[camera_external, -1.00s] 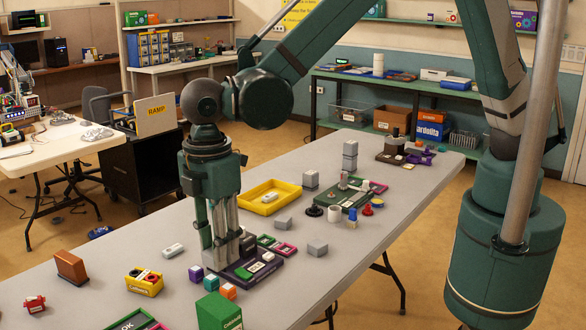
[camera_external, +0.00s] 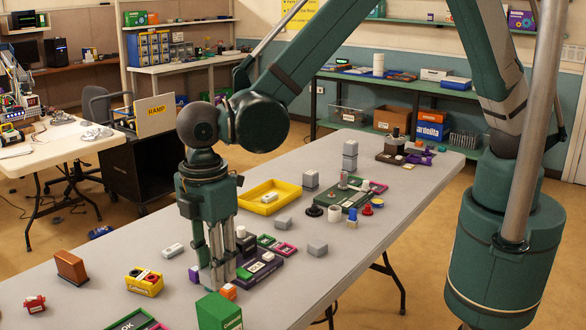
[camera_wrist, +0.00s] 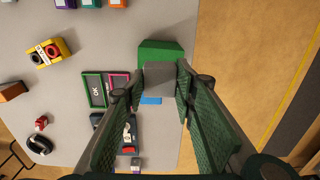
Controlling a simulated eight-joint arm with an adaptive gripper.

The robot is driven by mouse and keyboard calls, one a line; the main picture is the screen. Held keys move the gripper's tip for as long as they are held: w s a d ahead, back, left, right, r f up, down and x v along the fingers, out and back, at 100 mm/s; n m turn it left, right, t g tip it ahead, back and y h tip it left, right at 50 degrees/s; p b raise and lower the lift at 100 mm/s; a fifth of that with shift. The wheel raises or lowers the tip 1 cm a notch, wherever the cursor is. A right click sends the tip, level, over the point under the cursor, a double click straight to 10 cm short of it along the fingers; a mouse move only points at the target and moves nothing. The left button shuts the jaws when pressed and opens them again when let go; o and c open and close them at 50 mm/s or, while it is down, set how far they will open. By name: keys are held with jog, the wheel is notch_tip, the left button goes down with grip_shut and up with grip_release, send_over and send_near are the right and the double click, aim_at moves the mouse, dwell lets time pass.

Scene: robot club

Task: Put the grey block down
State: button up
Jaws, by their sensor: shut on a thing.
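My gripper (camera_external: 216,285) points straight down over the front part of the long grey table (camera_external: 100,262). In the wrist view, my gripper (camera_wrist: 160,82) is shut on a grey block (camera_wrist: 159,76) between its two fingertips. In the outside view I cannot make out the held block clearly among the fingers. A green box (camera_external: 219,313) stands just in front of the gripper. In the wrist view the green box (camera_wrist: 160,50) shows right behind the block; I cannot tell whether they touch.
A dark tray with small blocks (camera_external: 262,268) stands close to the right of my fingers. A small purple cube (camera_external: 195,273) is close on the left. A yellow tray (camera_external: 262,207) is behind. Bare tabletop lies to the right.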

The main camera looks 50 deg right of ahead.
aim_at(218, 305)
jog(key=shift+f, duration=1.05)
jog(key=shift+f, duration=1.85)
jog(key=shift+f, duration=0.2)
jog(key=o, duration=1.1)
jog(key=shift+r, duration=0.15)
jog(key=shift+r, duration=6.05)
